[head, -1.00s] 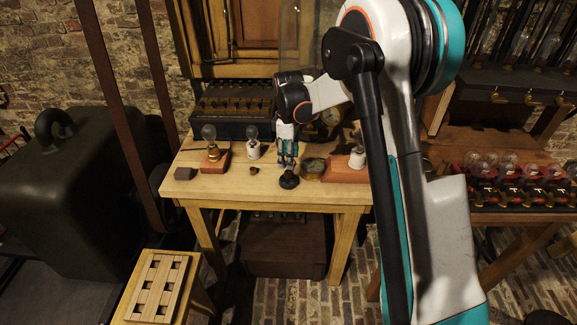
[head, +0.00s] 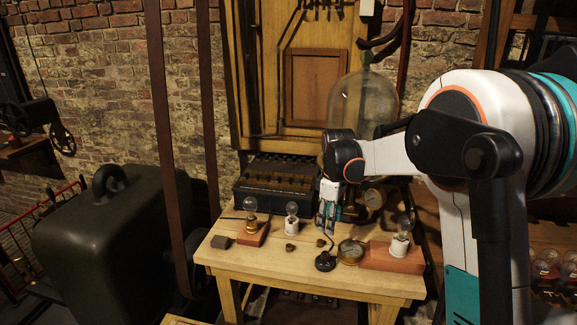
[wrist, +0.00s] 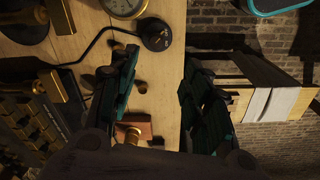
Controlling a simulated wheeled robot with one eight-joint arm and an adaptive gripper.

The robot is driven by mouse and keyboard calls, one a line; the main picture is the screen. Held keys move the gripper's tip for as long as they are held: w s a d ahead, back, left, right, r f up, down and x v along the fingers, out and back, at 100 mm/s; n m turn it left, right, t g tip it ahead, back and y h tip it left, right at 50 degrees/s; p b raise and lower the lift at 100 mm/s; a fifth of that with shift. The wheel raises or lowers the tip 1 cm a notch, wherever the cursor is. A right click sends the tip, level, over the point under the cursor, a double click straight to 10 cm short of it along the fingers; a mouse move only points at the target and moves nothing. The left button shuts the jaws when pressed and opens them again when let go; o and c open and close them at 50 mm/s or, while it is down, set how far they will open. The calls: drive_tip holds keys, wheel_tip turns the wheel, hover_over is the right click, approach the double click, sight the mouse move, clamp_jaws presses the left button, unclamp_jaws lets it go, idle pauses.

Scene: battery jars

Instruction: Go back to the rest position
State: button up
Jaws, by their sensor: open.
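My gripper (head: 328,226) hangs above the wooden table (head: 285,277), fingers pointing down. In the wrist view its two dark green fingers (wrist: 157,92) stand apart with nothing between them. A black round knob-like piece (head: 325,262) with a thin bent black stem lies on the table below and in front of the fingers. It also shows in the wrist view (wrist: 155,36). Another white-based bulb (head: 399,245) stands right on a reddish block (head: 391,258).
A brass dial (head: 351,251) and small brass pieces (head: 291,246) lie near the black piece. A dark battery box (head: 276,180) stands behind, with a glass bell jar (head: 362,103) to its right.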

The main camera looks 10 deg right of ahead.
drive_tip(key=s+r+m+t, duration=0.2)
drive_tip(key=s+r+m, duration=0.1)
drive_tip(key=s+r, duration=0.4)
drive_tip(key=s+r+m+t, duration=0.15)
drive_tip(key=s+r, duration=0.25)
drive_tip(key=s, duration=0.5)
drive_tip(key=s+f+m+t, duration=0.2)
drive_tip(key=s+m, duration=0.4)
drive_tip(key=s, duration=1)
drive_tip(key=shift+s+m+t, duration=0.35)
drive_tip(key=shift+s+t, duration=0.05)
drive_tip(key=shift+t, duration=0.25)
